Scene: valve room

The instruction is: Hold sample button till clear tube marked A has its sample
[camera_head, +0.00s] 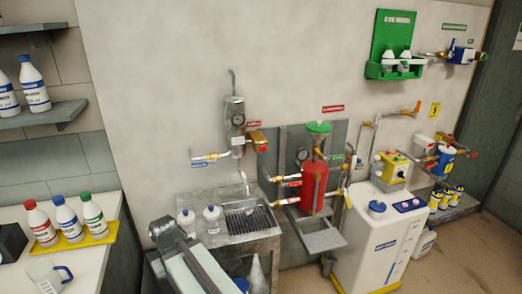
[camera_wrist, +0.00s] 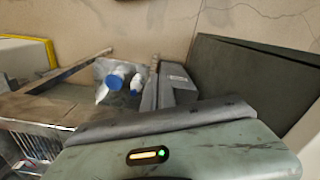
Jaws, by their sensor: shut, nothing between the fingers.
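No sample button and no clear tube marked A can be made out in either view; labels are too small to read. In the wrist view my gripper (camera_wrist: 163,82) appears as narrow grey fingers, shut and empty, with blue-capped white bottles (camera_wrist: 115,82) beyond it to the left. In the head view my arm reaches up from the bottom, left of the sink, and the fingers cannot be told apart there.
A grey sink (camera_head: 257,246) with a drain grate stands in the middle, with white bottles (camera_head: 212,218) beside it. A red vessel (camera_head: 313,187) with a green funnel stands right of it. Capped bottles on a yellow tray (camera_head: 88,238) stand left. Open floor (camera_head: 440,262) shows at right.

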